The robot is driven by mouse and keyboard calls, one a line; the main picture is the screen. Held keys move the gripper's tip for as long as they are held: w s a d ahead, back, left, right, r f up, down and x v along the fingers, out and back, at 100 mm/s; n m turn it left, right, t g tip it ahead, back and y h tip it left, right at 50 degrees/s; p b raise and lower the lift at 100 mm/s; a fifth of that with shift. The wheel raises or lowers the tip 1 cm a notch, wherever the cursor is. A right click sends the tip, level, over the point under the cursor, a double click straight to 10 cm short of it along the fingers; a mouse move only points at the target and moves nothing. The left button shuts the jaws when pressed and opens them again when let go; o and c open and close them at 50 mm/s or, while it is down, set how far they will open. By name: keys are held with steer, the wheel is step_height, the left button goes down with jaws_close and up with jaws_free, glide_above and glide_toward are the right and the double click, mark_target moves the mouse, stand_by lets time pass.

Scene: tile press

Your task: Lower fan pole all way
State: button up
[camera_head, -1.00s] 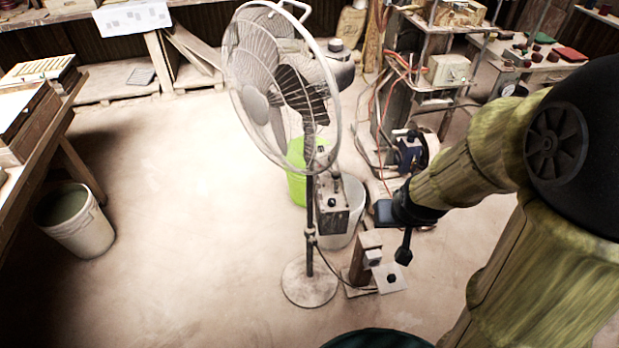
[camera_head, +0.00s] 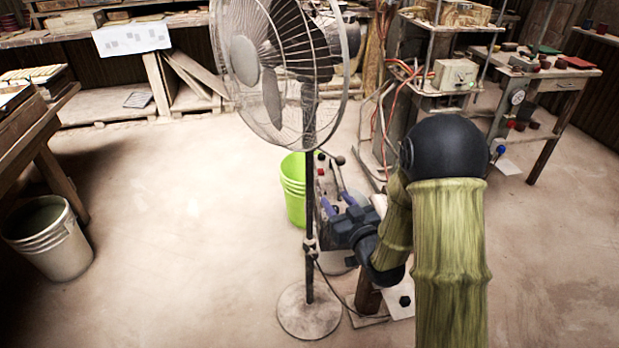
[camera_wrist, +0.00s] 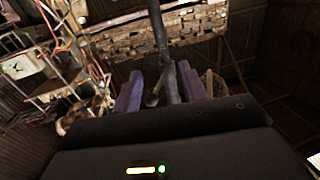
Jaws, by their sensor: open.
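The standing fan (camera_head: 285,60) has a round wire cage, a thin dark upright pole (camera_head: 309,185) and a round base (camera_head: 308,312) on the floor. A collar (camera_head: 309,245) sits partway down the pole. My gripper (camera_head: 333,202) is just right of the pole in the head view, with purple fingers spread apart. In the wrist view the open fingers (camera_wrist: 160,84) stand either side of a dark pole (camera_wrist: 161,35) with a small knob (camera_wrist: 152,100) low between them. I cannot tell whether a finger touches the pole.
A green bucket (camera_head: 294,190) and a control box on a stand are close behind the pole. A white bucket (camera_head: 50,238) stands at left beside a workbench. A press (camera_head: 440,85) with cables is behind at right.

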mark_target(311, 167)
steer(key=shift+r, duration=0.1)
steer(key=shift+a, duration=0.1)
steer(key=x, duration=1.7)
steer(key=shift+w+a+r, duration=0.1)
steer(key=shift+r, duration=0.05)
steer(key=shift+c, duration=0.2)
jaws_close()
